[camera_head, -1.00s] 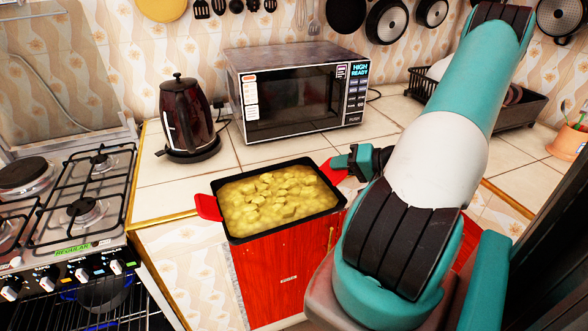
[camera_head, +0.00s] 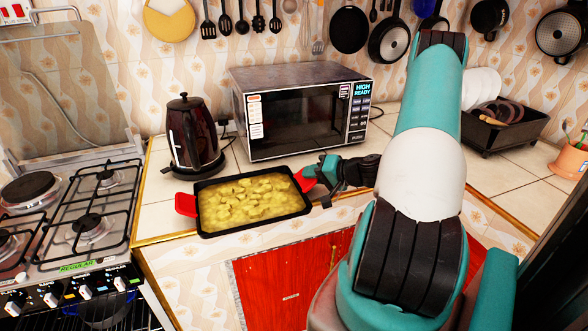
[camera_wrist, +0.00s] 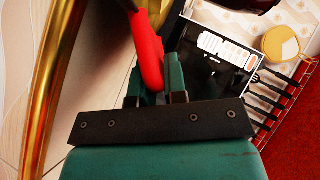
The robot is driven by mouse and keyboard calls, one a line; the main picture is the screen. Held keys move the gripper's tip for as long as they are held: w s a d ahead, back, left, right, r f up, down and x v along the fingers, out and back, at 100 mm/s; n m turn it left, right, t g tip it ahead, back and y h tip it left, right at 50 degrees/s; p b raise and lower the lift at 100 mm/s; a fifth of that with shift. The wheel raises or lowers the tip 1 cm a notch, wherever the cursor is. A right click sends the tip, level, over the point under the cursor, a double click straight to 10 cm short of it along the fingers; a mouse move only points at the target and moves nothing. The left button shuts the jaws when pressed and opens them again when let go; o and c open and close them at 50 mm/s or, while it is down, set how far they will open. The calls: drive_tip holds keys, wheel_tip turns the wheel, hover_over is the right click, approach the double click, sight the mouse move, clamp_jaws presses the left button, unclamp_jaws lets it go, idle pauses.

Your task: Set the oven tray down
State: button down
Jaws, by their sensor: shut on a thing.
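The oven tray (camera_head: 250,232) is a black rectangular pan filled with yellow chunky food, with a red handle at each end. In the head view it is over the front part of the tiled counter (camera_head: 160,218), in front of the kettle and microwave. It looks about level; I cannot tell whether its underside touches the tiles. My gripper (camera_head: 318,176) is at the tray's right end, shut on the right red handle. In the wrist view the red handle (camera_wrist: 147,50) sits between the fingers of my gripper (camera_wrist: 150,85). The tray's body is mostly out of that view.
A dark kettle (camera_head: 193,135) stands behind the tray's left end, and a microwave (camera_head: 305,108) stands close behind it. The gas stove (camera_head: 85,215) is to the left. The counter's gold front edge (camera_head: 165,238) runs near the tray. A dish rack (camera_head: 505,130) is at the right.

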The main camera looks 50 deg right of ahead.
sight(293, 175)
drive_tip(key=shift+w+a+r+p, duration=0.1)
drive_tip(key=shift+w+a+p, duration=0.1)
drive_tip(key=shift+w, duration=0.75)
drive_tip(key=shift+w+a+f+p, duration=0.1)
drive_tip(key=shift+w+p, duration=0.15)
drive_tip(key=shift+w, duration=0.75)
drive_tip(key=shift+w+a+r+p, duration=0.1)
drive_tip(key=shift+w+a+p, duration=0.1)
drive_tip(key=shift+w, duration=0.75)
drive_tip(key=shift+f, duration=0.8)
drive_tip(key=shift+f, duration=0.15)
drive_tip(key=c, duration=1.6)
unclamp_jaws()
drive_tip(key=shift+f, duration=0.15)
drive_tip(key=o, duration=0.4)
drive_tip(key=shift+o, duration=0.2)
